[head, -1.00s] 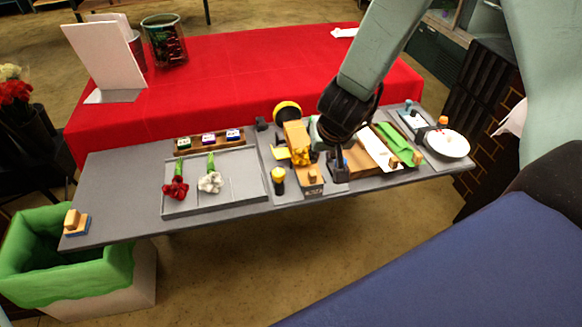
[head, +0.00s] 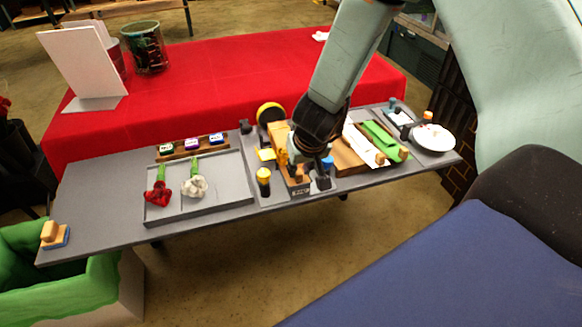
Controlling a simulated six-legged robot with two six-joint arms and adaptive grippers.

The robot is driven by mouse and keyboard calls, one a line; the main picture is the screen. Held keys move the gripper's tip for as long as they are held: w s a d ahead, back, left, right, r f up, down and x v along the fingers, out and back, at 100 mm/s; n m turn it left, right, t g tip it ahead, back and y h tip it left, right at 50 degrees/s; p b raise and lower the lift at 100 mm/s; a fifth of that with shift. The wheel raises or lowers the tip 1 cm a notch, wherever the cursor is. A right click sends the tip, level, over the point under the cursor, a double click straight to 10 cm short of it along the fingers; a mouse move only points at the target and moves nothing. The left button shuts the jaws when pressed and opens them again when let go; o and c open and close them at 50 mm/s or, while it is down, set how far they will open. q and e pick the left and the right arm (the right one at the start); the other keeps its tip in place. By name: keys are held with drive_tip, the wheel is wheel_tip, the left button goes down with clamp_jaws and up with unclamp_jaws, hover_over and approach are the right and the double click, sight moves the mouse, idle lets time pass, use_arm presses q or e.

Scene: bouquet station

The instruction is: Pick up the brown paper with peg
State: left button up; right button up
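The brown paper (head: 346,160) lies on the grey table, left of a white sheet (head: 364,145) and a green sheet (head: 384,140). Small wooden pegs show at the front ends of the white and green sheets; I cannot make out a peg on the brown one. My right gripper (head: 308,168) is low over the table, left of the brown paper, beside an orange-brown strip (head: 278,133). Its fingers are dark and partly merge with things behind, so I cannot tell their opening. My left gripper is not in view.
A grey tray (head: 226,188) holds red and white flowers. A yellow-topped cylinder (head: 263,181) stands close left of my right gripper. A white plate (head: 434,138) is at the right. A sponge-like block (head: 54,235) sits at the left corner.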

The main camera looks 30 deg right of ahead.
drive_tip(key=x, duration=0.2)
drive_tip(key=shift+w+f+b, duration=0.25)
drive_tip(key=shift+b, duration=0.05)
drive_tip(key=shift+s+r, duration=0.1)
drive_tip(key=shift+s, duration=0.05)
drive_tip(key=shift+c, duration=1.1)
clamp_jaws()
